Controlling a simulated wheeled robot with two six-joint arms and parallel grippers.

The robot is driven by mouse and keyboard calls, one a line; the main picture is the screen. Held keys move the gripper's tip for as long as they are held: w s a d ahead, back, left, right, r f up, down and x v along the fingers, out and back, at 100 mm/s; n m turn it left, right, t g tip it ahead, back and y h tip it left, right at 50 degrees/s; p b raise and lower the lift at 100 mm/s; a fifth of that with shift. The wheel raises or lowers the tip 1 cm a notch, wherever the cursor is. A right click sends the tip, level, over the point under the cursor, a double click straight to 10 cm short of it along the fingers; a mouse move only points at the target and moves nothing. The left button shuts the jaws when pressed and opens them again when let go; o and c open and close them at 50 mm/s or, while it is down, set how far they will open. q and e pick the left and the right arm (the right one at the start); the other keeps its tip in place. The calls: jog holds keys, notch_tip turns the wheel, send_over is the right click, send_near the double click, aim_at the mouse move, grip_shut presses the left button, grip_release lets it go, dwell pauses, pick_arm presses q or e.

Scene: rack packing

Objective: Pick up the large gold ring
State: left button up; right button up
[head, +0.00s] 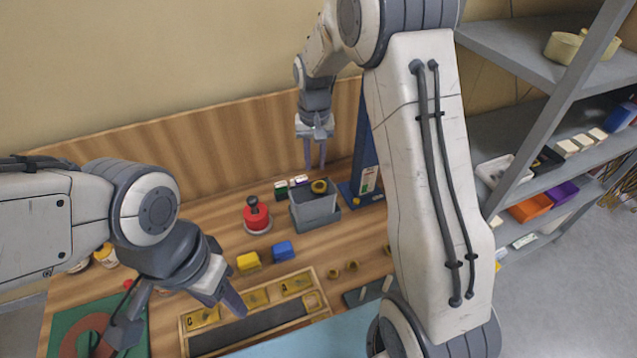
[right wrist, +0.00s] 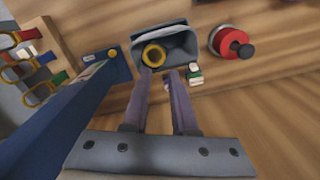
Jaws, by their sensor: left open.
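A gold ring (head: 319,186) is in the mouth of the grey bin (head: 316,208) at the back of the table. It looks larger than the small gold rings (head: 333,273) lying on the table. In the right wrist view the ring (right wrist: 154,54) shows just beyond the left fingertip, inside the grey bin (right wrist: 180,42). My right gripper (head: 315,166) points down above and behind the bin, its fingers apart with nothing between them; it also shows in the right wrist view (right wrist: 160,72). My left gripper (head: 178,322) is open and empty over the front left of the table.
A red spool-like piece (head: 256,216) stands left of the bin. A blue post (head: 365,150) rises right of it, close to my right gripper. Yellow (head: 248,262) and blue (head: 283,251) blocks and a wooden tray (head: 318,287) lie in front. A grey shelf rack (head: 520,60) stands at the right.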

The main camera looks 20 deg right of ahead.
aim_at(313, 185)
jog(key=shift+f, duration=0.7)
jog(key=shift+s+a+f+p, duration=0.1)
jog(key=shift+a+f+p, duration=0.05)
jog(key=shift+f+p, duration=0.3)
notch_tip(313, 185, down, 3)
jog(key=shift+s+a+f+p, duration=0.1)
jog(key=shift+a+f+p, duration=0.1)
jog(key=shift+p, duration=0.8)
jog(key=shift+d+f, duration=0.1)
jog(key=shift+f, duration=0.35)
jog(key=shift+c, duration=0.3)
grip_shut()
